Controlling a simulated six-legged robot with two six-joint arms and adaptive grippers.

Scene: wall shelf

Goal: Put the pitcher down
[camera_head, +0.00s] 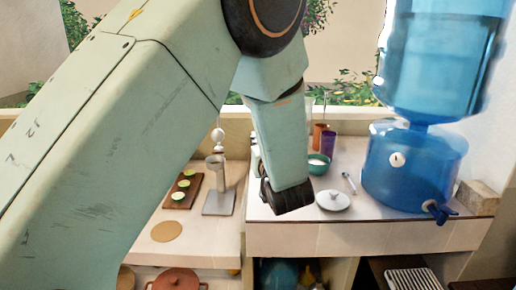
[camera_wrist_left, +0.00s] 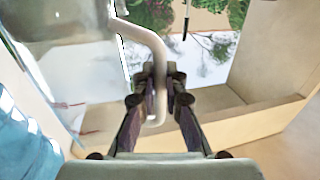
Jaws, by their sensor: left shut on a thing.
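The pitcher (camera_wrist_left: 75,55) is clear, with a pale curved handle (camera_wrist_left: 155,42). It fills the upper left of the wrist view. My left gripper (camera_wrist_left: 160,88) is shut on the handle, with one dark finger on each side of it. In the head view my left arm comes in from the left and its dark gripper end (camera_head: 287,196) points down over the counter (camera_head: 300,215). The pitcher is mostly or wholly hidden behind my arm there. I cannot tell whether its base touches anything. My right gripper is not in view.
A blue water dispenser (camera_head: 412,165) stands on the counter at the right. A lower counter at left holds a board (camera_head: 168,200), a metal stand (camera_head: 219,202) and a round mat (camera_head: 166,231).

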